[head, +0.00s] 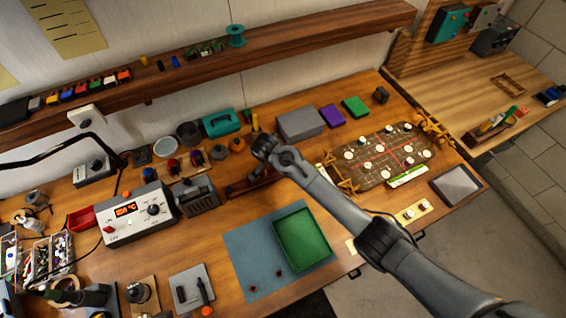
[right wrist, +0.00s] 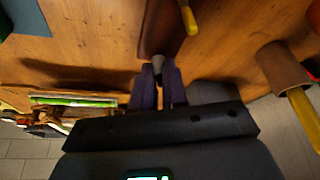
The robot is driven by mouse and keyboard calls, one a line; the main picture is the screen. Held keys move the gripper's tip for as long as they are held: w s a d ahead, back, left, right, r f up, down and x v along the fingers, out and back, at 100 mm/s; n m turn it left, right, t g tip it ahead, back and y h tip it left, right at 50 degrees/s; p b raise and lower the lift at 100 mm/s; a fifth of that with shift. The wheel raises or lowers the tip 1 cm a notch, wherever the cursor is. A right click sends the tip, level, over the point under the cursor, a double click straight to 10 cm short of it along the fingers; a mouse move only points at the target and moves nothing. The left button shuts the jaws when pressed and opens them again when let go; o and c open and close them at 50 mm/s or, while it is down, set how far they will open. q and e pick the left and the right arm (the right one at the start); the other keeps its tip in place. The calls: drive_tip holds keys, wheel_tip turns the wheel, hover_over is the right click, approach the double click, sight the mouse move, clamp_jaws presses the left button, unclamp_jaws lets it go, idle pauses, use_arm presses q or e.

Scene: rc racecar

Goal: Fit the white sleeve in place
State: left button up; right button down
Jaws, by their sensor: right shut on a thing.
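My right gripper (right wrist: 158,82) is shut, its two dark fingers closed on a small grey cone-shaped piece (right wrist: 157,66) in the right wrist view. The piece is beside a dark brown block (right wrist: 160,28); I cannot tell if they touch. In the head view my right arm reaches in from the lower right, and its fingers are hidden behind the wrist. Several small white round pieces (head: 379,148) sit on a brown board with red lines (head: 372,172) at the right. I cannot tell which thing is the white sleeve. My left gripper is not in view.
A green tray (head: 302,238) lies on a blue mat (head: 245,262). A grey box (head: 300,122) and a teal toolbox (head: 221,122) stand at the back. A soldering station (head: 138,213) is at the left. A brown holder (right wrist: 280,66) with a yellow handle (right wrist: 304,118) is near my right gripper.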

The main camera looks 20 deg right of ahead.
drive_tip(key=shift+f, duration=0.2)
drive_tip(key=c, duration=0.7)
unclamp_jaws()
drive_tip(key=shift+r, duration=0.1)
drive_tip(key=p+v, duration=0.6)
drive_tip(key=shift+w+d+r, duration=0.1)
drive_tip(key=shift+d+r, duration=0.1)
drive_tip(key=shift+w+v, duration=0.25)
drive_tip(key=shift+v, duration=0.9)
drive_tip(key=shift+s+r, duration=0.15)
drive_tip(key=shift+s, duration=0.05)
